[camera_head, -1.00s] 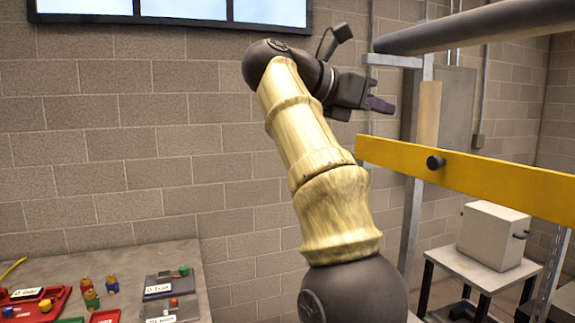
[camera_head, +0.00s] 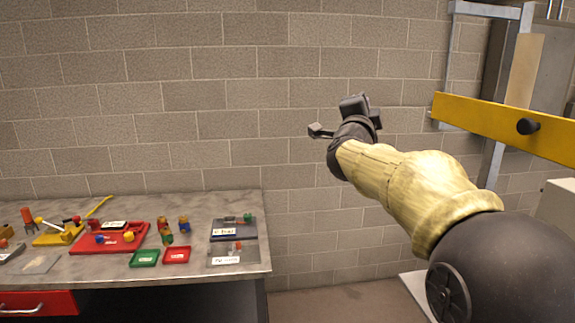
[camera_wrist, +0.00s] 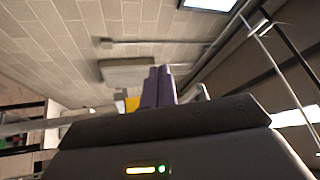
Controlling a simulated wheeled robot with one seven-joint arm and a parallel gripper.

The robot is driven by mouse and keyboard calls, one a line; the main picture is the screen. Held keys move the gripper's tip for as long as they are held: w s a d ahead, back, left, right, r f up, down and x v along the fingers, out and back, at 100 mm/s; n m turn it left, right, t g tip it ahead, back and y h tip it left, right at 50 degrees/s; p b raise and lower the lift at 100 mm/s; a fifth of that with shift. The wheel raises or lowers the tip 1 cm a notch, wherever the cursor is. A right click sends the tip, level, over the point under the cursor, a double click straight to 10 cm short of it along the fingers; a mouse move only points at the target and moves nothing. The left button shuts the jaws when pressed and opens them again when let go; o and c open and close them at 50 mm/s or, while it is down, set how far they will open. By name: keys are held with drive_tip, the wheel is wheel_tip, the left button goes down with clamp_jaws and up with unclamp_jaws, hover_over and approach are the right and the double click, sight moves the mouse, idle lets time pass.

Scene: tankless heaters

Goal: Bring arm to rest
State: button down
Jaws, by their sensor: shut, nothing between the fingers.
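My arm stretches across the right side of the head view, with pale yellow links and dark joints. My gripper (camera_head: 358,106) is at the far end of the arm, in front of the block wall and above floor level. Its fingers are hard to make out in the head view. In the wrist view, the two purple-grey fingers of my gripper (camera_wrist: 158,86) are together, with nothing held between them. The gripper touches nothing that I can see.
A grey workbench (camera_head: 225,285) with coloured trays and small parts stands at lower left, apart from the arm. A yellow beam (camera_head: 480,118) on a metal frame (camera_head: 505,90) is at upper right. The block wall (camera_head: 230,100) is behind. Open floor shows right of the bench.

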drive_tip(key=s+a+f+n+g+y, duration=0.1)
drive_tip(key=s+f+n+g+y, duration=0.2)
drive_tip(key=f, duration=0.7)
drive_tip(key=s+a+f+n+g+y, duration=0.25)
drive_tip(key=f+n, duration=0.35)
drive_tip(key=f, duration=0.4)
drive_tip(key=s+f+n+g+y, duration=0.2)
drive_tip(key=s+f+n+g, duration=0.15)
drive_tip(key=f, duration=0.65)
drive_tip(key=s+d+f+n+g, duration=0.1)
drive_tip(key=s+f+n+g, duration=0.2)
drive_tip(key=s+f, duration=0.5)
drive_tip(key=s+f+n+g, duration=0.3)
drive_tip(key=s+f+g, duration=0.2)
drive_tip(key=s, duration=0.9)
wheel_tip(320, 180, down, 4)
drive_tip(key=shift+s+d+r, duration=0.25)
drive_tip(key=shift+d, duration=0.15)
drive_tip(key=shift+w, duration=0.1)
